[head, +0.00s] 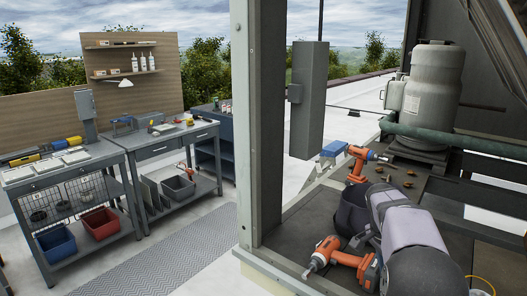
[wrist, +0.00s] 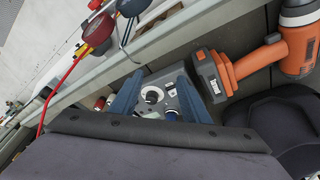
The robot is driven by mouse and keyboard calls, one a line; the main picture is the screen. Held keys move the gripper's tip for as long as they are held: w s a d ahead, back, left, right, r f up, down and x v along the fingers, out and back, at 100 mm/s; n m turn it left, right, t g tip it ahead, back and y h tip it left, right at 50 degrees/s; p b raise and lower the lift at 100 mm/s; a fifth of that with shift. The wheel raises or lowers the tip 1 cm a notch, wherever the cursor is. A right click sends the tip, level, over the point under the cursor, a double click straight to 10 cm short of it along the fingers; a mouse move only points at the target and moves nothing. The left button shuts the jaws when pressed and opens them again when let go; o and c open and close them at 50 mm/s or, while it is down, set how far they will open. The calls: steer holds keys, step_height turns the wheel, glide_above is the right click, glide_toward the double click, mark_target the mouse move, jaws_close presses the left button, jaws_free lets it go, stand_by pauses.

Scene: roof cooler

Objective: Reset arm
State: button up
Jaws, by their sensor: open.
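My gripper (wrist: 158,92) shows in the wrist view as two blue fingers, spread apart. Nothing is visibly held between them. In the head view my arm is bent low at the right, over the dark deck, and I cannot make out the fingers there. An orange and black drill (head: 345,262) lies beside my arm in the head view. A drill also shows right of the fingers in the wrist view (wrist: 270,60).
A second orange drill (head: 358,162) stands farther back on the deck, near several small brass-coloured pieces (head: 383,179). A grey tank (head: 432,90) stands behind a green pipe (head: 455,138). Red and blue gauges (wrist: 99,30) with hoses show in the wrist view. Workbenches (head: 65,172) stand left.

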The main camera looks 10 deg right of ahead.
steer(key=s+a+f+n+y+p, duration=0.1)
steer(key=s+a+f+n, duration=0.1)
steer(key=s+a+n, duration=0.35)
steer(key=s+a+f+n+y, duration=0.1)
steer(key=s+a+n, duration=0.15)
steer(key=a, duration=0.65)
steer(key=s+a+f+n+y+p, duration=0.1)
steer(key=s+a+f+n, duration=0.4)
steer(key=s+a+n, duration=0.4)
steer(key=s+a, duration=0.1)
steer(key=s, duration=0.2)
steer(key=shift+s, duration=0.25)
step_height(320, 180, down, 3)
steer(key=b, duration=0.3)
